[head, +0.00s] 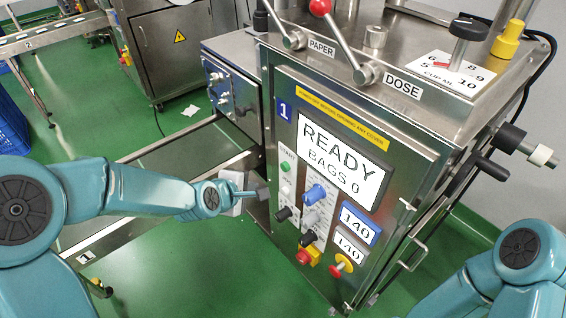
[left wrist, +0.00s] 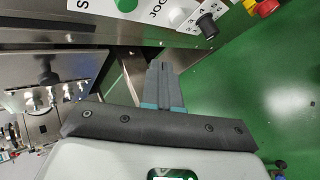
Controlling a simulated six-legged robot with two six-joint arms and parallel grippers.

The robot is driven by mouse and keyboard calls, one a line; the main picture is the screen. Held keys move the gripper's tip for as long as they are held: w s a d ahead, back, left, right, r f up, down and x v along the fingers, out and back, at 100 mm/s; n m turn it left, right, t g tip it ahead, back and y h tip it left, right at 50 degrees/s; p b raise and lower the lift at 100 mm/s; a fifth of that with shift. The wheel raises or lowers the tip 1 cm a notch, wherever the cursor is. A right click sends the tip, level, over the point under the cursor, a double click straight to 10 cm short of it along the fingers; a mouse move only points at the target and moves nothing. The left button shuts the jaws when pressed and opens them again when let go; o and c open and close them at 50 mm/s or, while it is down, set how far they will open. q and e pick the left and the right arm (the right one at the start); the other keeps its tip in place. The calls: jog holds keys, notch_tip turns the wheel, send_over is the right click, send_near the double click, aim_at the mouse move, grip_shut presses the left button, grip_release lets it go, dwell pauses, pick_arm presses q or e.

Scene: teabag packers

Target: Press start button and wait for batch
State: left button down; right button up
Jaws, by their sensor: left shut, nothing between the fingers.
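The packing machine's front panel carries a green start button (head: 285,167) under a START label, and it shows at the top edge of the left wrist view (left wrist: 126,5). The screen (head: 341,160) above and right of it reads READY, BAGS 0. My left gripper (head: 256,193) is shut and empty, just left of and slightly below the button in the head view. In the left wrist view its closed fingers (left wrist: 160,68) lie below and right of the button, apart from it. My right arm shows at the lower right, with its gripper out of view.
A steel conveyor rail (head: 150,215) runs left of the machine.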

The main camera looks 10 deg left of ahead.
aim_at(285, 167)
pick_arm(q)
jog(key=w+d+p, duration=0.3)
jog(key=w+d, duration=0.1)
jog(key=w, duration=0.1)
pick_arm(e)
jog(key=shift+r, duration=2.3)
pick_arm(q)
jog(key=shift+w, duration=0.15)
jog(key=shift+w+d, duration=0.25)
jog(key=shift+w, duration=0.05)
